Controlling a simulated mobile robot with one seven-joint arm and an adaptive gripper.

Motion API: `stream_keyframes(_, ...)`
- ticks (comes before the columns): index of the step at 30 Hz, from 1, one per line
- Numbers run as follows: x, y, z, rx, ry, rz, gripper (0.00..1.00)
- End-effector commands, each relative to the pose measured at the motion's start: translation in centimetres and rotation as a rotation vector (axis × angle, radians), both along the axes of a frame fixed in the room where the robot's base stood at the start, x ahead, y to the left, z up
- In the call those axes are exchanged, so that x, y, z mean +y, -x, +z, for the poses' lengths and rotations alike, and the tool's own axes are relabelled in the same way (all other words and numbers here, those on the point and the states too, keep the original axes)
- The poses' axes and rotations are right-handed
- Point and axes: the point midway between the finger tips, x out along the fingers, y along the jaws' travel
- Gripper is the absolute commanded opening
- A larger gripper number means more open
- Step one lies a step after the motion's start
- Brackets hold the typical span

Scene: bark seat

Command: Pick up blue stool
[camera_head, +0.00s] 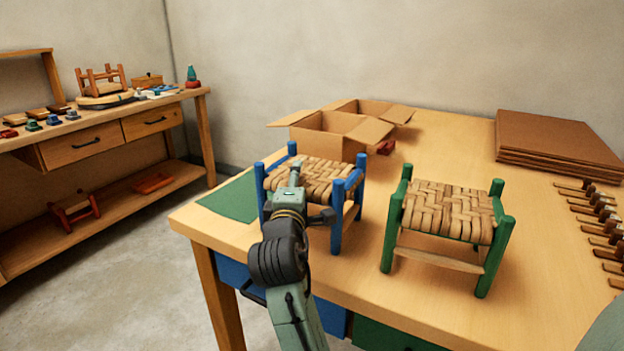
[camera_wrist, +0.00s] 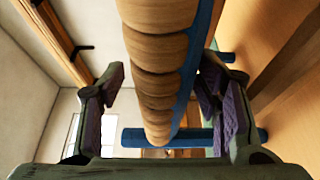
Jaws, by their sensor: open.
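The blue stool (camera_head: 337,222) stands upright on the wooden table, with blue posts and a woven tan seat. My gripper (camera_head: 296,172) is at the near side of its seat, between the front posts. In the wrist view, my gripper (camera_wrist: 162,80) is open, with one purple-padded finger on each side of the stool's woven edge (camera_wrist: 152,62). A gap shows at the left finger; contact at the right finger I cannot tell. My arm hides part of the stool's near side in the head view.
A green stool (camera_head: 391,234) stands close on the right. An open cardboard box (camera_head: 322,147) is behind the blue stool. A stack of brown sheets (camera_head: 558,143) and several tools (camera_head: 600,212) lie farther right. A side bench (camera_head: 85,147) stands left.

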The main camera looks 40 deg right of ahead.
Motion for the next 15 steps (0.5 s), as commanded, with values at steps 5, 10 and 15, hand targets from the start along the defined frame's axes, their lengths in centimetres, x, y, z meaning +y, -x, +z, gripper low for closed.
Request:
stream_keyframes(5,-1.8,-1.6,0.3,0.000,0.000,-0.001,0.57)
stream_keyframes(10,-2.1,-2.0,0.1,-0.001,0.001,0.000,0.57)
stream_keyframes(15,-2.1,-2.0,0.1,-0.001,0.000,0.000,0.55)
